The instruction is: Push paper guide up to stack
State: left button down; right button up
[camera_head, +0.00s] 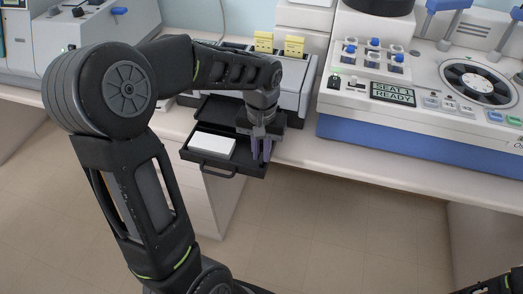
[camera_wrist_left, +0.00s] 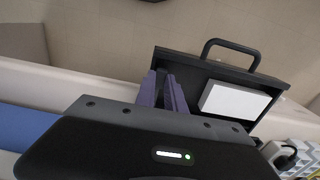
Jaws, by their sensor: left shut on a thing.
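A white paper stack (camera_head: 212,145) lies flat in the left part of a black pulled-out tray (camera_head: 250,170). The stack (camera_wrist_left: 235,101) and the tray (camera_wrist_left: 190,61) also show in the left wrist view. My left gripper (camera_head: 261,153) reaches down into the right part of the tray, with a gap between its purple fingers and the stack. In the left wrist view its fingers (camera_wrist_left: 166,92) are close together, pointing into the tray. My right gripper is not in view.
The tray has a front handle (camera_head: 207,170) and extends from a grey-white machine (camera_head: 291,92) with yellow labels on top. A white and blue device (camera_head: 420,95) with a screen reading "SEAT 1 READY" stands at right. Floor in front is clear.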

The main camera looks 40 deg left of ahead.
pick_arm(q)
jog(key=shift+a, duration=0.1)
dwell(0.7)
jog(key=a, duration=0.2)
jog(key=s+a, duration=0.1)
jog(key=a, duration=0.1)
jog(key=shift+s, duration=0.2)
jog(key=c, duration=1.4)
grip_release()
jog(key=shift+r, duration=0.1)
notch_tip(320, 180, up, 8)
jog(key=b, duration=0.1)
jog(key=shift+f, duration=0.2)
jog(key=shift+d, duration=0.1)
jog(key=shift+c, duration=0.4)
